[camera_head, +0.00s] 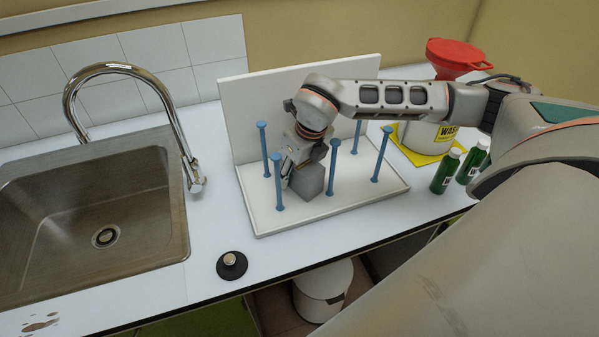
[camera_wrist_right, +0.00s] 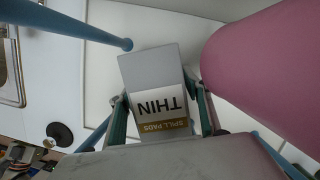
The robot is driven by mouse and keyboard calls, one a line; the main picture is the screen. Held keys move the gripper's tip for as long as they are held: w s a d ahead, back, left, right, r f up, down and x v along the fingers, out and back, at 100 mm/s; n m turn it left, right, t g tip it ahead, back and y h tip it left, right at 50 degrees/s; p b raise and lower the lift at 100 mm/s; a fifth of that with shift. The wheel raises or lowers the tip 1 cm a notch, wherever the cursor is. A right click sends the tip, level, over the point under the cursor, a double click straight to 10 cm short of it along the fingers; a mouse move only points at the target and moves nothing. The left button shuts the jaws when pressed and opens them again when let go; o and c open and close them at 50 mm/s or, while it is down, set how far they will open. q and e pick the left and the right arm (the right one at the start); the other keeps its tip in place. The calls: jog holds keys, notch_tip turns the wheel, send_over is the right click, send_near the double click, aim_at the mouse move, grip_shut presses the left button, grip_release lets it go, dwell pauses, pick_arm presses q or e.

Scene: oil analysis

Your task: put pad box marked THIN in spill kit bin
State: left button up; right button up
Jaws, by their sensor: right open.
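The grey pad box (camera_head: 307,181) stands on the white drying tray among blue pegs. In the right wrist view the box (camera_wrist_right: 160,75) shows a label reading THIN and SPILL PADS. My right gripper (camera_head: 300,165) reaches down over the box. In the wrist view its fingers (camera_wrist_right: 162,112) lie on either side of the box and are open; I cannot tell whether they touch it. A white round bin (camera_head: 322,292) stands below the counter's front edge, partly hidden; no spill kit marking is readable on it. My left gripper is not in view.
Several blue pegs (camera_head: 278,183) rise around the gripper from the tray (camera_head: 270,222) with its white back panel. A sink and faucet (camera_head: 165,110) are at left.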

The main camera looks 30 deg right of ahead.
jog(key=shift+f, duration=0.2)
jog(key=c, duration=1)
jog(key=shift+r, duration=0.1)
